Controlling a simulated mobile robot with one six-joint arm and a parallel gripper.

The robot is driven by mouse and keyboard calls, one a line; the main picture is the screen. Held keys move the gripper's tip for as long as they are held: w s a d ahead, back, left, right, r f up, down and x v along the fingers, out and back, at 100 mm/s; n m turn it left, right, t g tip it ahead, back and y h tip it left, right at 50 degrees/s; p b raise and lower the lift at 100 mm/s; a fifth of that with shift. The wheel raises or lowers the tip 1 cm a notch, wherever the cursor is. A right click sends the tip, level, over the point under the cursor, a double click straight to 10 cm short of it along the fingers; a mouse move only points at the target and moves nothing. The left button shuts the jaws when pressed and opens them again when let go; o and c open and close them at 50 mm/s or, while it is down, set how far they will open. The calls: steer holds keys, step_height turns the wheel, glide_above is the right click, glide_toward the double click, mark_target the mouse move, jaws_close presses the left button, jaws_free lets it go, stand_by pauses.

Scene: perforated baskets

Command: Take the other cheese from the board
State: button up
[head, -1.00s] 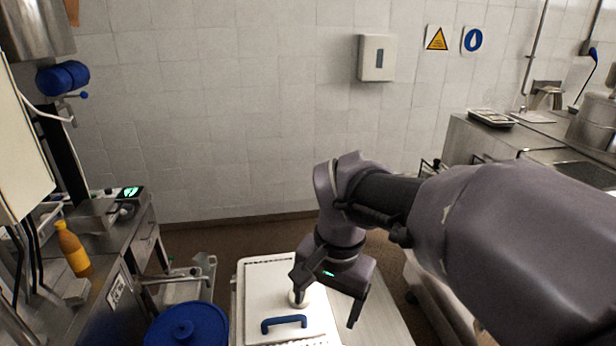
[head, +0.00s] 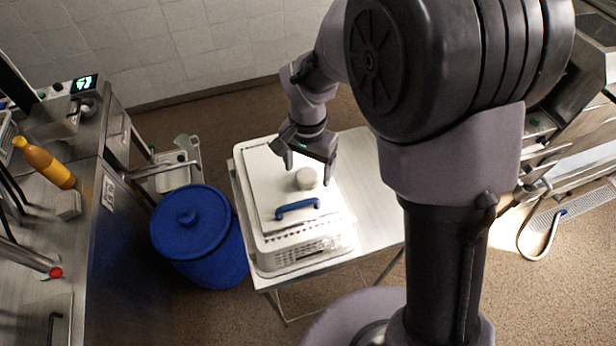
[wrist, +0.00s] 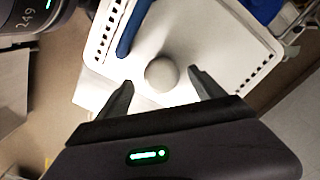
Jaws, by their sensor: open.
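One round, pale cheese (head: 306,178) sits on the white board (head: 262,183), close to the board's blue handle (head: 297,208). The board lies on top of a white perforated basket (head: 300,252). My gripper (head: 308,172) is open and empty at the cheese, with its fingers spread wider than it. In the wrist view, the cheese (wrist: 161,74) appears between and slightly beyond the two fingertips (wrist: 160,82), with a gap on each side. The exact height of the fingertips over the board is hard to tell.
The basket stands on a metal table (head: 362,180), whose right part is bare. A blue lidded bin (head: 190,235) stands close on the left. Further left is a counter with an orange bottle (head: 45,163). A tiled wall is behind.

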step_height(320, 180, down, 3)
steer(key=shift+w+r, duration=0.15)
steer(key=shift+r, duration=0.15)
steer(key=shift+c, duration=1.1)
steer(key=c, duration=1.3)
